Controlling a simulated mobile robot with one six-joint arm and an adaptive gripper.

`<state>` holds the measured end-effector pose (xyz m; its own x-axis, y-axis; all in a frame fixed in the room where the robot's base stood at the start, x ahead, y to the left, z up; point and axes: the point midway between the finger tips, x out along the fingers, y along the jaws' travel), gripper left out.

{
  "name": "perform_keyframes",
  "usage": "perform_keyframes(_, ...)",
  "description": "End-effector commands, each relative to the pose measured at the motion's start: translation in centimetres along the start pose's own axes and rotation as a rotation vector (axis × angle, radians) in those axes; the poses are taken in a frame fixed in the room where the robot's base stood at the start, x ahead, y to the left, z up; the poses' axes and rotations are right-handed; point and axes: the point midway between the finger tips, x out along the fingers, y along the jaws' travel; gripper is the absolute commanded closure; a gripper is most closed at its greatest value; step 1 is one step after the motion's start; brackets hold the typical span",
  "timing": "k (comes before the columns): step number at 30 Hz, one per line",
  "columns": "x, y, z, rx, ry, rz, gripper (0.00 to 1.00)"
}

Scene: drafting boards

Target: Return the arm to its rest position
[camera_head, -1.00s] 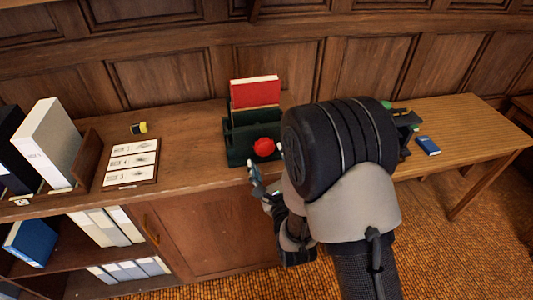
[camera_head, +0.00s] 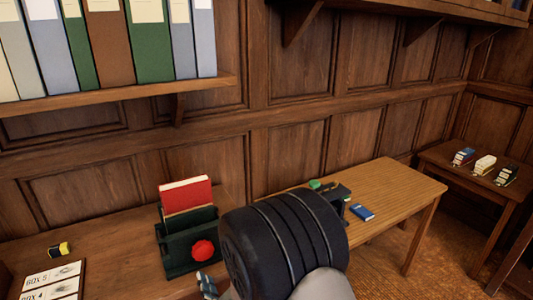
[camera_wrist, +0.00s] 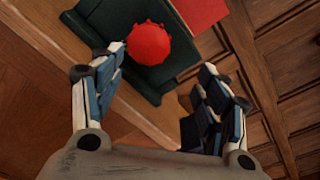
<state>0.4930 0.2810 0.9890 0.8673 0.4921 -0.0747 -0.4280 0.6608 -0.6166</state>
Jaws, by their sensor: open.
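My gripper (camera_wrist: 160,95) is open in the wrist view, its two fingers spread wide with nothing between the tips. Beyond the fingers is a dark green holder (camera_wrist: 140,78) with a round red knob (camera_wrist: 148,44) on its front. In the head view my dark wrist and arm fill the lower middle, and only a fingertip of the gripper (camera_head: 206,284) shows at their left edge. The green holder (camera_head: 178,258) stands just left of my arm on the wooden cabinet top, with a red book (camera_head: 186,194) upright in it.
A wooden table (camera_head: 385,190) with a blue box (camera_head: 362,212) is right of my arm. A small side table (camera_head: 445,158) holds several little books. A shelf of binders (camera_head: 150,92) hangs at upper left. A label board (camera_head: 52,281) and a yellow-black item (camera_head: 60,249) lie left.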

Motion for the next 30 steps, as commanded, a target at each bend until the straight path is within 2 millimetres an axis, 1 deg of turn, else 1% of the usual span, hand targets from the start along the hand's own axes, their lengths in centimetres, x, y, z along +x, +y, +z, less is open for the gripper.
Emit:
perform_keyframes(1, 0.2, -2.0, 0.3, -0.080, 0.035, -0.003, 0.32)
perform_keyframes(2, 0.2, -2.9, 0.2, -0.142, 0.065, 0.006, 0.32)
perform_keyframes(3, 0.1, -4.3, 0.0, -0.232, 0.106, 0.023, 0.32)
perform_keyframes(5, -0.5, -6.3, -0.3, -0.373, 0.171, 0.062, 0.32)
perform_keyframes(6, -1.0, -7.6, -0.5, -0.466, 0.211, 0.094, 0.32)
perform_keyframes(8, -2.2, -9.4, -0.8, -0.603, 0.266, 0.152, 0.32)
perform_keyframes(9, -3.2, -10.6, -1.0, -0.692, 0.299, 0.195, 0.32)
perform_keyframes(11, -5.0, -12.1, -1.3, -0.824, 0.342, 0.268, 0.32)
perform_keyframes(12, -6.3, -13.1, -1.4, -0.910, 0.366, 0.320, 0.32)
perform_keyframes(14, -8.6, -14.4, -1.6, -1.035, 0.393, 0.407, 0.32)
perform_keyframes(15, -10.3, -15.2, -1.6, -1.115, 0.406, 0.469, 0.32)
perform_keyframes(17, -13.1, -16.1, -1.7, -1.231, 0.417, 0.568, 0.32)
perform_keyframes(18, -15.1, -16.6, -1.7, -1.305, 0.417, 0.637, 0.32)
perform_keyframes(20, -18.2, -17.1, -1.7, -1.411, 0.407, 0.745, 0.32)
perform_keyframes(21, -20.4, -17.3, -1.6, -1.479, 0.392, 0.819, 0.32)
perform_keyframes(23, -23.6, -17.4, -1.4, -1.571, 0.360, 0.930, 0.32)
perform_keyframes(24, -25.8, -17.3, -1.3, -1.625, 0.332, 1.000, 0.32)
perform_keyframes(27, -30.5, -16.7, -0.9, -1.732, 0.251, 1.157, 0.32)
perform_keyframes(30, -33.9, -16.0, -0.5, -1.798, 0.171, 1.269, 0.32)
